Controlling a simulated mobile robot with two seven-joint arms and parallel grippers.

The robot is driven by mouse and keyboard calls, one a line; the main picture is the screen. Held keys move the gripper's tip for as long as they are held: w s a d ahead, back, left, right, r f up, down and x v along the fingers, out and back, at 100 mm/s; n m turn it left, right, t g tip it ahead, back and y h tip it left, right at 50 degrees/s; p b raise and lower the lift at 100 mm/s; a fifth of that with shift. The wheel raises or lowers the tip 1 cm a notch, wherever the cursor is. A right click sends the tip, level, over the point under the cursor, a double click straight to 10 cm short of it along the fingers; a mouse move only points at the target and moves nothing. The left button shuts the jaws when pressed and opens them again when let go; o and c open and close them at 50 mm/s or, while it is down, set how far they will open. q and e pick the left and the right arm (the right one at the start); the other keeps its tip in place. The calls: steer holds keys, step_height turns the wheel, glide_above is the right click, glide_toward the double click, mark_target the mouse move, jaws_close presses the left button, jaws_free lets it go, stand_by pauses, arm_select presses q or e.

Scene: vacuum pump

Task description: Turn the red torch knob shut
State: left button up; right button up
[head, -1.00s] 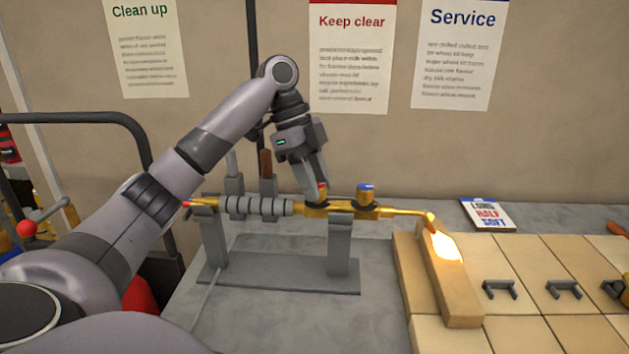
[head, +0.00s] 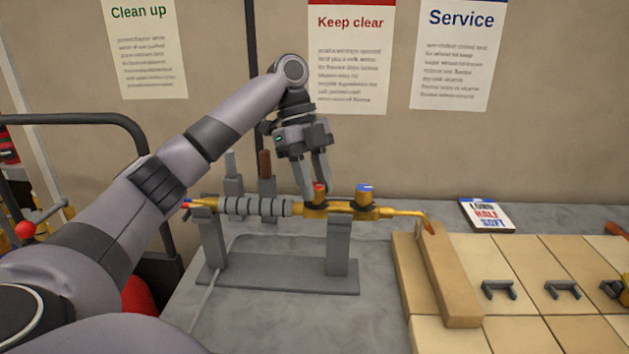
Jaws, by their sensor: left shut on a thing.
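The brass torch (head: 390,211) lies level across a grey stand (head: 290,274) on the bench, its tip pointing right. Its red knob (head: 319,189) sits on top of the torch body, and the blue knob (head: 365,188) stands just right of it. My left gripper (head: 318,188) points down from above with its fingers on either side of the red knob, shut on it. The fingers hide part of the knob. No flame shows at the tip. My right gripper is out of view.
Grey clips (head: 499,290) sit on the tiles. Upright tools (head: 265,170) stand behind the torch handle.

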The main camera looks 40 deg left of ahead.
arm_select(q)
steer(key=shift+r, duration=0.1)
steer(key=o, duration=1.1)
steer(key=shift+c, duration=0.2)
steer(key=v, duration=0.7)
